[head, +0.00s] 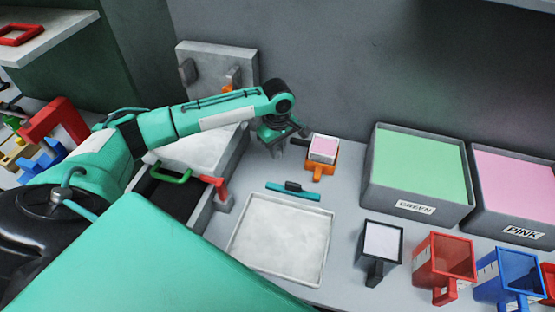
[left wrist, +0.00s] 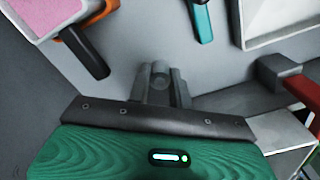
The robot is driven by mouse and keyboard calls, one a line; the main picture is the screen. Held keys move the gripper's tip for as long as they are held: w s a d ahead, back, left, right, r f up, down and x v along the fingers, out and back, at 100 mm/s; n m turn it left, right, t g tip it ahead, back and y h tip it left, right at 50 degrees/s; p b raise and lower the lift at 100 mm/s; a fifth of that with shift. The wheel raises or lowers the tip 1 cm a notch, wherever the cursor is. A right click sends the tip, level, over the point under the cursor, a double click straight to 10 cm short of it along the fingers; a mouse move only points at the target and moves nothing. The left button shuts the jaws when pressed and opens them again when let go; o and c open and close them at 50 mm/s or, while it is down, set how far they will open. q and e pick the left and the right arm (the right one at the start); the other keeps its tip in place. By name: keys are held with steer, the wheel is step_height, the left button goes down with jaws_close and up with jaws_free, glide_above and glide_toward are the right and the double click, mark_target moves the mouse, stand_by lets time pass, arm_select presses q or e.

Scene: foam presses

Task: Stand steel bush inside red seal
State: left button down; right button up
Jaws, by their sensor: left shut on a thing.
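My left gripper (head: 287,143) hangs above the back of the table, left of a small orange-handled cup. In the left wrist view its fingers (left wrist: 161,88) are shut on a short grey round piece, the steel bush (left wrist: 159,72), which sticks out past the fingertips. The bush is too small to make out in the head view. A red square ring (head: 39,34), which looks like the red seal, lies on the light shelf at the far upper left, well away from the gripper. My right gripper is not in view.
The orange cup (head: 317,170) has pink filling. A teal tool (head: 293,194) lies behind a white tray (head: 237,262). Bins with green (head: 412,208) and pink (head: 512,230) filling stand right; black, red and blue cups stand in front.

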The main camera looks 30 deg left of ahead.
mark_target(278, 150)
arm_select(q)
step_height(278, 150, up, 14)
steer(key=b, duration=0.2)
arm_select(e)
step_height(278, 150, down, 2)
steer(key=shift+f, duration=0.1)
arm_select(q)
steer(key=s+d+f+m, duration=0.8)
steer(key=s+d+m, duration=0.3)
steer(key=m, duration=0.3)
steer(key=shift+s+d+f, duration=0.15)
steer(key=shift+s+f, duration=0.05)
steer(key=shift+s, duration=0.5)
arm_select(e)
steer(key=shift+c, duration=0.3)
